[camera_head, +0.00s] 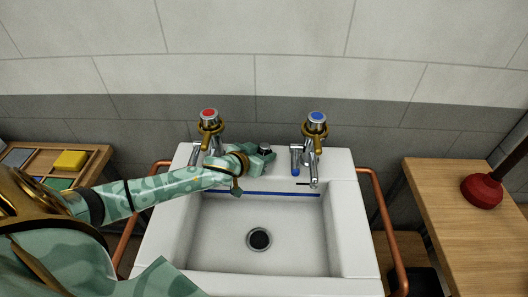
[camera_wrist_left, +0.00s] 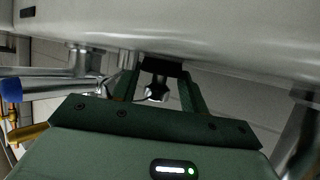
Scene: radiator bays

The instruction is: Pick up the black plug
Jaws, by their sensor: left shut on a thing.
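The white sink (camera_head: 335,225) has a dark, uncovered drain hole in its basin. My left gripper (camera_head: 264,154) is at the sink's back ledge, between the two taps. In the left wrist view the left gripper (camera_wrist_left: 160,72) is shut on the black plug (camera_wrist_left: 162,66), which sits between the fingertips close to the white sink surface. I cannot tell whether the plug touches the ledge. In the head view the fingers mostly hide the plug. A shiny metal piece (camera_wrist_left: 157,92) shows between the fingers. My right gripper is out of view.
A red-topped tap (camera_head: 209,120) stands left of the gripper and a blue-topped tap (camera_head: 316,124) right of it. Copper rails (camera_head: 385,225) flank the sink. A red plunger (camera_head: 482,190) stands on the right wooden table (camera_head: 440,195). A yellow sponge-like block (camera_head: 70,160) lies at left.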

